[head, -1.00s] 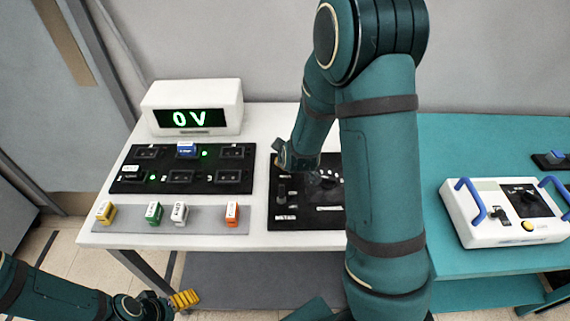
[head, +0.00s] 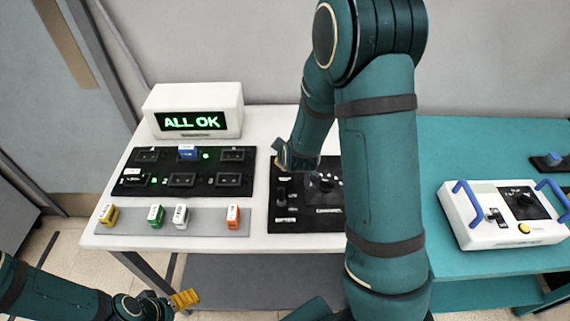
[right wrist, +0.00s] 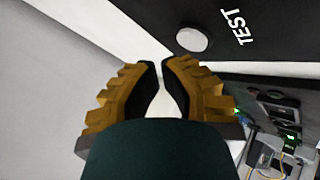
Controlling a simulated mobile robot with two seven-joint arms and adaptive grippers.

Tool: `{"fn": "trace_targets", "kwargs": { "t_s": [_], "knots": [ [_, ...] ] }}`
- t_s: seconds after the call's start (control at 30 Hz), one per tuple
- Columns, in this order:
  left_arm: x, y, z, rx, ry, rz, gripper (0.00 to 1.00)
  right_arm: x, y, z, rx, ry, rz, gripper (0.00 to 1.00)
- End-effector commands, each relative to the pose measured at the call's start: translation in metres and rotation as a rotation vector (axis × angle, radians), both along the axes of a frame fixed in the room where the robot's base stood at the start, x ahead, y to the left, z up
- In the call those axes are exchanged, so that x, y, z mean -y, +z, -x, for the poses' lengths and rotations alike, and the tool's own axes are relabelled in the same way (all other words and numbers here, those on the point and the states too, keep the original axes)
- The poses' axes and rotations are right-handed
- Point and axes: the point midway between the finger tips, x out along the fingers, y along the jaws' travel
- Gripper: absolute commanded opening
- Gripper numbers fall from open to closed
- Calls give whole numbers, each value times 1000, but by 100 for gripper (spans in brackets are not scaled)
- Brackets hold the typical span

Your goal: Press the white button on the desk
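The round white button (right wrist: 191,39) sits on a black panel beside the word TEST in the right wrist view. I cannot pick it out in the head view, where my right arm covers part of the black control panel (head: 283,212). My right gripper (right wrist: 160,64) has its fingertips almost together, with nothing between them. The button is beyond the tips and a little to the right, apart from them in the picture. My left gripper (head: 186,299) is low at the left, off the desk's front edge.
A display box (head: 191,108) reads ALL OK. A black socket panel (head: 210,170) holds a blue and a white module, with green lights lit. Several coloured blocks stand on a grey strip (head: 195,221). A white device (head: 478,231) with blue handles is on the teal table (head: 450,145).

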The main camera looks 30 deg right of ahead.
Motion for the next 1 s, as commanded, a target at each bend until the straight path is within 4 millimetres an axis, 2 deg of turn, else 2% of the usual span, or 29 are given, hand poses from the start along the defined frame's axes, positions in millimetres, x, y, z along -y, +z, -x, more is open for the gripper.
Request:
{"fn": "trace_targets", "kwargs": {
  "t_s": [0.37, 0.83, 1.0],
  "knots": [
    [0, 3, 0, 0, 0, 0, 84, 0, 3, 0, 0, 0, 0, 0],
    [0, 42, 0, 0, 0, 0, 84, 0, 45, 0, 0, 0, 0, 0],
    [0, 48, 0, 0, 0, 0, 84, 0, 52, 0, 0, 0, 0, 0]
  ]
}}
